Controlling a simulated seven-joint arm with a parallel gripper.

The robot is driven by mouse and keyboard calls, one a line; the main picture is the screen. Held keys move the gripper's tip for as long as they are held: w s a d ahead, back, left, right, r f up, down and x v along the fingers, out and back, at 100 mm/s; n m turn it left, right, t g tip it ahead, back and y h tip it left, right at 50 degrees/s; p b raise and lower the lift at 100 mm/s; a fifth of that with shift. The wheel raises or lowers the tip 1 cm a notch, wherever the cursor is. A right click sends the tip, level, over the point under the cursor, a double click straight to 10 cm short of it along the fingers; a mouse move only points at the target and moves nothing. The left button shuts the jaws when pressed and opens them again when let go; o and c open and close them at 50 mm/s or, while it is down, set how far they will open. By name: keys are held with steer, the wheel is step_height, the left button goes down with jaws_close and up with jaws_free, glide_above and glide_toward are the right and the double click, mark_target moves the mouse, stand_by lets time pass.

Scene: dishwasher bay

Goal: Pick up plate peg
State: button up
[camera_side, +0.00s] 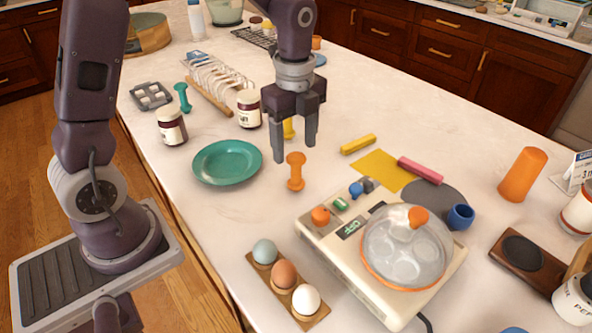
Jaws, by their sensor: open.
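Several small pegs with flared ends stand on the white counter. An orange peg (296,171) stands upright just below my gripper (295,151). A yellow peg (289,128) is partly hidden behind my gripper's fingers. A teal peg (182,97) stands farther back on the left. I cannot tell from their looks which is the plate peg. My gripper points down, open, with nothing between its two fingers. A teal plate (227,162) lies flat to the left.
An egg cooker (372,250) with a clear dome and an egg tray (286,289) are in front. Yellow and pink bars (420,171) lie right. Counter around the orange peg is clear.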

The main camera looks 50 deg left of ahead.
mark_target(296, 183)
steer(key=shift+m, duration=0.3)
steer(key=f, duration=0.8)
steer(key=shift+s+d, duration=0.1)
steer(key=shift+d, duration=0.3)
jaws_close()
